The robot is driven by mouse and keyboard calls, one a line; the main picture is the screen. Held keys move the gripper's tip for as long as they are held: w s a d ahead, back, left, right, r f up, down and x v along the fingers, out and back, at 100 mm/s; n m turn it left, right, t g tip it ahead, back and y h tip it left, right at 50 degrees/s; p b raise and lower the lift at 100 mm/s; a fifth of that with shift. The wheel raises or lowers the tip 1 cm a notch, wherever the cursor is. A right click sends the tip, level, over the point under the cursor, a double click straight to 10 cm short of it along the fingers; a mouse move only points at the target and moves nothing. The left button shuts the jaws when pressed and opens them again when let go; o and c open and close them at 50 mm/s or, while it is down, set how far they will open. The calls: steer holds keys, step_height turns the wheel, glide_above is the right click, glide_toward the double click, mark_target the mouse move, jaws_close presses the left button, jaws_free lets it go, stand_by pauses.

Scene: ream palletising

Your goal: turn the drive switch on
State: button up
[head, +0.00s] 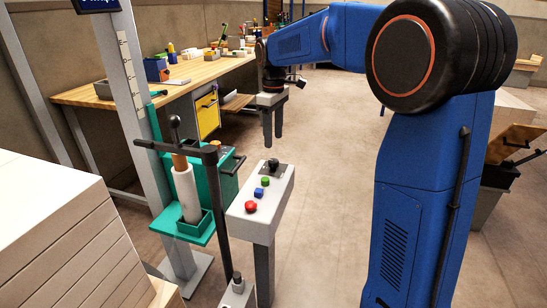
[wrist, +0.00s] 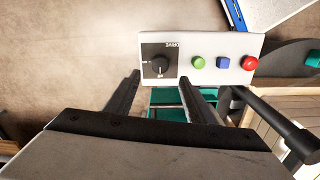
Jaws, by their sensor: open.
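The drive switch (head: 272,165) is a black rotary knob on a dark plate at the far end of a pale grey control box (head: 249,212). In the wrist view the knob (wrist: 159,65) sits near the top, with small lettering around it; I cannot read its setting surely. My gripper (head: 272,138) hangs fingers down above the knob end of the box, apart from it. In the wrist view my gripper (wrist: 159,77) is open and empty, its two fingertips to either side of the knob's lower part as seen.
Green (wrist: 198,62), blue (wrist: 223,63) and red (wrist: 249,63) buttons line the same box. A teal machine (head: 217,180) with a black lever stands left of it. White stacked reams (head: 60,230) are at left.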

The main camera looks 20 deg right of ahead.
mark_target(274, 160)
step_height(274, 160, down, 9)
steer(key=shift+r, duration=0.15)
stand_by(0.4)
steer(key=c, duration=1.1)
